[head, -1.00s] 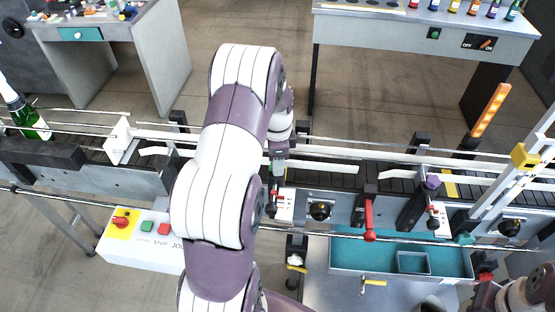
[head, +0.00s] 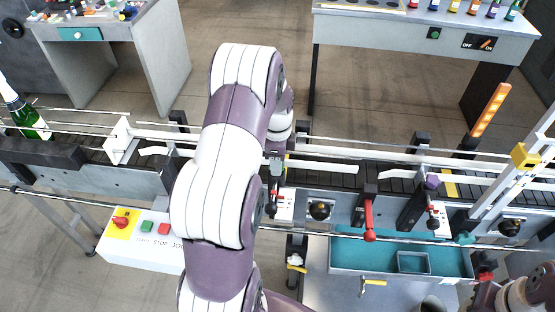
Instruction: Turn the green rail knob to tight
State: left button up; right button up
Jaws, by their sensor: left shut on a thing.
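My left gripper (head: 277,162) is at the near guide rail of the conveyor, just right of my large white and purple arm. It is shut on the green rail knob, which is mostly hidden by the fingers and wrist, so its angle cannot be read. Just below the gripper is a white scale plate (head: 286,204) with red marks, beside a dark clamp with a red tip (head: 272,198). A purple knob (head: 432,182) sits on a similar black bracket farther right.
A green bottle (head: 27,115) stands at the far left. A button box (head: 142,240) hangs at front left. A teal tray (head: 350,256) lies below the conveyor at right.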

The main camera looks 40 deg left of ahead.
pick_arm(q)
jog(key=o, duration=1)
jog(key=shift+w+a+r, duration=0.15)
jog(key=shift+r, duration=0.05)
jog(key=shift+o, duration=0.3)
jog(key=shift+f, duration=0.1)
notch_tip(320, 180, up, 8)
jog(key=shift+b, duration=1.2)
notch_tip(320, 180, up, 5)
jog(key=p, duration=0.4)
jog(key=shift+f, duration=0.15)
